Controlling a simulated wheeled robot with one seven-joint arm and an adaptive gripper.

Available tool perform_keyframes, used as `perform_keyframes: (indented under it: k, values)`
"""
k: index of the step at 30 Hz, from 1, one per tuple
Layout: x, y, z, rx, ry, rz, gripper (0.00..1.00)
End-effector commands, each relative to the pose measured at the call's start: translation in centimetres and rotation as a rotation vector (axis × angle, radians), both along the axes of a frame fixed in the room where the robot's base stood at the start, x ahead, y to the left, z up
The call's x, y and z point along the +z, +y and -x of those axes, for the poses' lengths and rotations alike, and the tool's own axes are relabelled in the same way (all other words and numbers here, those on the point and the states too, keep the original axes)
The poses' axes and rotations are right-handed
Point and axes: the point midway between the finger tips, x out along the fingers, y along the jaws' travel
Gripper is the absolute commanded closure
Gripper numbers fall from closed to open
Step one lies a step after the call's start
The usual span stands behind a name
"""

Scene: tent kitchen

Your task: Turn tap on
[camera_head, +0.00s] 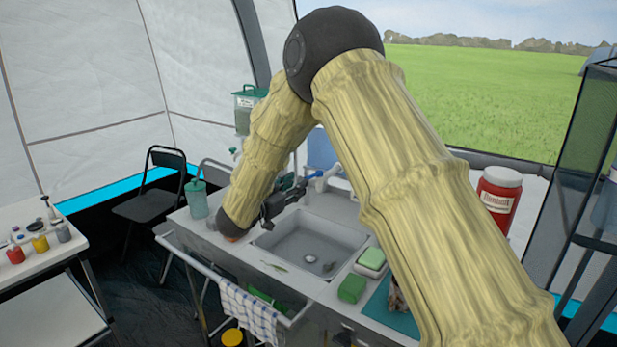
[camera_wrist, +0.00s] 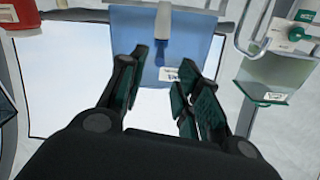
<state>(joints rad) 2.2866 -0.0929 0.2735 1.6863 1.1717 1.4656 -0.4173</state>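The tap (camera_head: 330,175) is white with a blue lever (camera_head: 313,176) and stands at the back of the sink (camera_head: 300,243). My gripper (camera_head: 291,187) is just left of the lever, above the sink's back left part. In the wrist view my gripper (camera_wrist: 166,78) is open, with dark green finger pads apart and nothing held between them. The blue lever (camera_wrist: 162,52) appears beyond the fingertips, roughly in line with the gap. I cannot tell whether the fingers touch it. My arm hides part of the tap and the sink's left rim.
A blue panel (camera_wrist: 200,35) lies behind the tap. A green-lidded dispenser (camera_head: 246,106) and a teal cup (camera_head: 196,199) are left of the arm. A red jar (camera_head: 499,196) stands right. A green sponge (camera_head: 352,288) lies by the sink.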

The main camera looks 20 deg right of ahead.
Motion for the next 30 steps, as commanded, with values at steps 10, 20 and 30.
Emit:
perform_keyframes:
  k: [10, 20, 30]
  values:
    - [0.1, -4.5, -3.3, 0.0, 0.0, 0.0, 0.67]
    - [0.0, -6.3, -4.9, 0.004, 0.0, 0.001, 0.67]
    - [0.0, -6.4, -5.0, 0.004, 0.0, 0.001, 0.74]
